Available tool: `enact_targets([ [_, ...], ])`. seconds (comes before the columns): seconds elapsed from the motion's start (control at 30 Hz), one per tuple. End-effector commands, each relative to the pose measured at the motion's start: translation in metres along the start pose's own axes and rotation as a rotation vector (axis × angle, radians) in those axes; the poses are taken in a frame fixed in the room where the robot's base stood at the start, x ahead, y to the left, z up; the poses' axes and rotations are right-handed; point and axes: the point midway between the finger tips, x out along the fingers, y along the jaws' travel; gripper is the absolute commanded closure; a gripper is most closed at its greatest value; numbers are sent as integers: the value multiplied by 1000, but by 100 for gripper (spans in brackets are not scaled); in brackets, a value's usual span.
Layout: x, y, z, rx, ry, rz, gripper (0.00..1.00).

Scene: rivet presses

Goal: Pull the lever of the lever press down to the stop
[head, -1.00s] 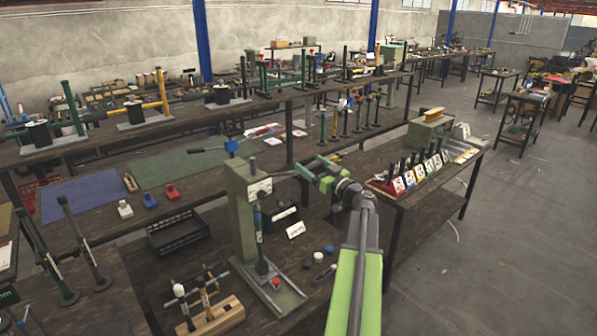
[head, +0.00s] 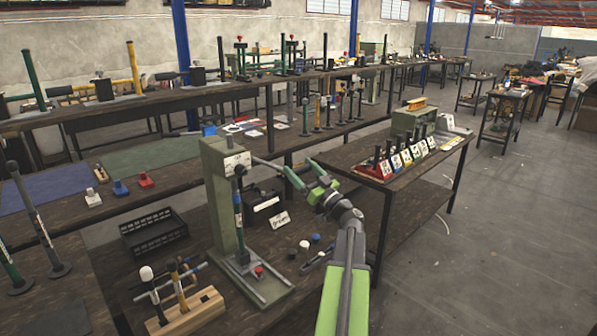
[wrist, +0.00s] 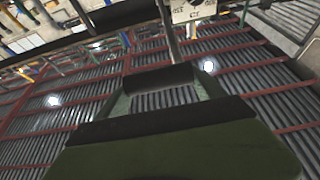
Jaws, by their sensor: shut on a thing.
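The lever press has a green upright column (head: 222,195) on a grey base, standing on the dark bench left of my arm. Its lever (head: 266,164) runs from the top of the column to the right, sloping down toward my gripper (head: 298,182). My gripper is shut on the lever's grip end. In the wrist view the dark cylindrical grip (wrist: 160,79) lies across between my green fingers, and the thin lever rod (wrist: 171,42) runs up to the white label plate (wrist: 192,10). The ram (head: 238,215) hangs over a small red part (head: 258,271) at the base.
A black crate (head: 152,232) and a wooden block with tools (head: 185,312) stand left of the press. A black box (head: 263,206), a white card (head: 279,220) and small caps (head: 304,244) lie to its right. A side bench (head: 350,160) holds a numbered rack.

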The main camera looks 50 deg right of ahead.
Motion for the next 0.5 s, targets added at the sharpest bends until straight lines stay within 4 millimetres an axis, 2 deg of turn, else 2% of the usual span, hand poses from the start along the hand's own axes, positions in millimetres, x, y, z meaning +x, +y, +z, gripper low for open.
enact_targets([
  [0.03, -6, -3, 14, -3, -6, -5, 94],
  [0.13, -10, -3, 22, -3, -6, -5, 94],
  [0.5, -15, -3, 30, -3, -6, -5, 94],
])
